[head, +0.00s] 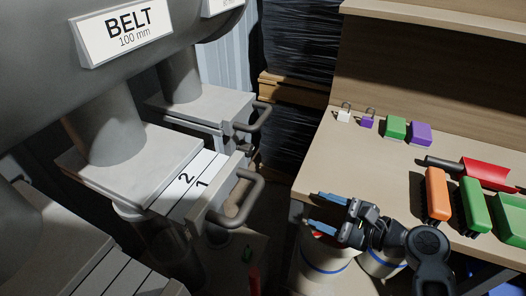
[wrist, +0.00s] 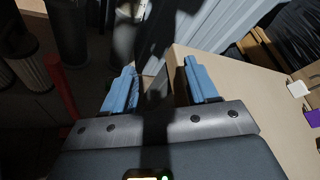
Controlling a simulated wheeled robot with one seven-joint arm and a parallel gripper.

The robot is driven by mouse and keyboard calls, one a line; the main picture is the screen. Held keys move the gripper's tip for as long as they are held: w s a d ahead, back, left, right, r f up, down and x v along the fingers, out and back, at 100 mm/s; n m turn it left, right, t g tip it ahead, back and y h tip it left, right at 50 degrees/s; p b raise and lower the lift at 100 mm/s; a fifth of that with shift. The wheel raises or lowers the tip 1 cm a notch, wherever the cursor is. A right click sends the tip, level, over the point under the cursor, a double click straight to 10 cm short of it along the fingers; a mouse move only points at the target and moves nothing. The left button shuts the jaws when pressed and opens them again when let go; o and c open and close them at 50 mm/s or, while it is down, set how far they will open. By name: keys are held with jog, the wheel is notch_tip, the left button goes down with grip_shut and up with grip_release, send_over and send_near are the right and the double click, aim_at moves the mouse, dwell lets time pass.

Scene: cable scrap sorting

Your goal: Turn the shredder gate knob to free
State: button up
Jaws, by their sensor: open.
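No knob marked as the shredder gate's is clearly identifiable in either view. In the head view, grey slide gates with bar handles sit under the large grey duct. The nearer gate handle (head: 240,203) is beside a plate marked 1 and 2 (head: 190,185). A farther gate handle (head: 260,117) is behind it. A small green part (head: 248,254) and a red upright post (head: 254,281) are low in the shadow. My gripper (head: 326,212) is open and empty, right of the nearer handle and apart from it. Its blue fingers are spread in the wrist view (wrist: 160,75).
A wooden bench (head: 375,165) is on the right, with small padlocks (head: 343,115), green and purple blocks, a red scoop (head: 487,174) and orange and green handled items. A white container (head: 325,265) with a blue band stands below my gripper. The wrist view shows the bench edge near the right finger.

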aim_at(252, 152)
jog(key=w+a+r+g+y, duration=0.3)
jog(key=w+a+r+y, duration=0.15)
jog(key=a+r, duration=0.55)
jog(key=shift+m+y, duration=0.3)
jog(key=shift+y, duration=0.15)
jog(key=shift+r+p+x, duration=0.2)
jog(key=shift+p+x, duration=0.05)
jog(key=shift+x, duration=1.4)
jog(key=shift+r+p+x, duration=0.2)
jog(key=shift+p+x, duration=0.05)
jog(key=shift+x, duration=1.45)
jog(key=shift+c, duration=0.3)
jog(key=c, duration=1)
